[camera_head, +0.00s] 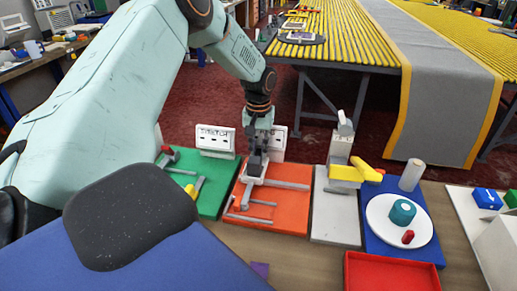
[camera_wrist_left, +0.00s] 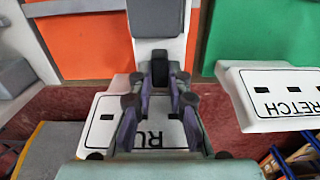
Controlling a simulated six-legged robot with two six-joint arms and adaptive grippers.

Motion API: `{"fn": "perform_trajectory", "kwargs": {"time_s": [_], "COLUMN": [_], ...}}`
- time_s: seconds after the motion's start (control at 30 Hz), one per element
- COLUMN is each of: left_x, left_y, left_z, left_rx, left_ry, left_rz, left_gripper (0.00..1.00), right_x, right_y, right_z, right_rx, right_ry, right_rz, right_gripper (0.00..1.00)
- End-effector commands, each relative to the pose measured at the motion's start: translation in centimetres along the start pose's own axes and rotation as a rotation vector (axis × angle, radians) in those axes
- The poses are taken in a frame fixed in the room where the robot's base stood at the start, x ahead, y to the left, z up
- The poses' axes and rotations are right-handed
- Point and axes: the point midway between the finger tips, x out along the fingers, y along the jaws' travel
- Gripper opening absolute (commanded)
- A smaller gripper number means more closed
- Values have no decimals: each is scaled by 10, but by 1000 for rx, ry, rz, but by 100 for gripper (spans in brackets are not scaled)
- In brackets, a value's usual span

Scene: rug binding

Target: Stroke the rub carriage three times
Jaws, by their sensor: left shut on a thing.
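My left gripper (camera_head: 257,148) reaches down from above onto the orange board (camera_head: 285,215). It is shut on the rub carriage (camera_head: 254,171), a pale block at the upper left part of the board, beside a grey rail (camera_head: 288,185). In the left wrist view my left gripper's fingers (camera_wrist_left: 160,88) close around the carriage's dark upright part, with the white carriage body (camera_wrist_left: 172,50) beyond them. A white plate lettered "RU" (camera_wrist_left: 103,130) lies behind the fingers; the rest of its lettering is hidden. My right gripper is out of view.
A green board (camera_head: 208,202) with a STRETCH sign (camera_head: 216,139) lies left. A rug table (camera_head: 345,55) stands behind.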

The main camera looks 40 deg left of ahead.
Motion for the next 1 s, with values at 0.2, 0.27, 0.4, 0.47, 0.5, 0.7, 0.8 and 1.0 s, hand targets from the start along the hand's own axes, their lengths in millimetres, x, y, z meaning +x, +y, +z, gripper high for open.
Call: {"fn": "perform_trajectory", "kwargs": {"time_s": [0.2,0.27,0.4,0.47,0.5,0.7,0.8,1.0], "left_x": [0,0,-1,-1,-1,-1,-1,-1], "left_y": [0,0,10,21,30,80,103,131], "left_z": [0,0,0,0,0,-1,-1,-1], "left_rx": [0,0,3,4,5,5,3,0], "left_ry": [-2,-2,-1,-1,-1,1,1,1], "left_rz": [0,0,-3,-4,-5,-6,-5,-1], "left_gripper": [0,0,0,0,0,0,0,0], "right_x": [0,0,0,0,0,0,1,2], "right_y": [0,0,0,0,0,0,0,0], "right_z": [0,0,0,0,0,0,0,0], "right_rx": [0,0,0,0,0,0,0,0], "right_ry": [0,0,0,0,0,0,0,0], "right_rz": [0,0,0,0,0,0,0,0], "right_gripper": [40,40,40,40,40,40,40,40]}}
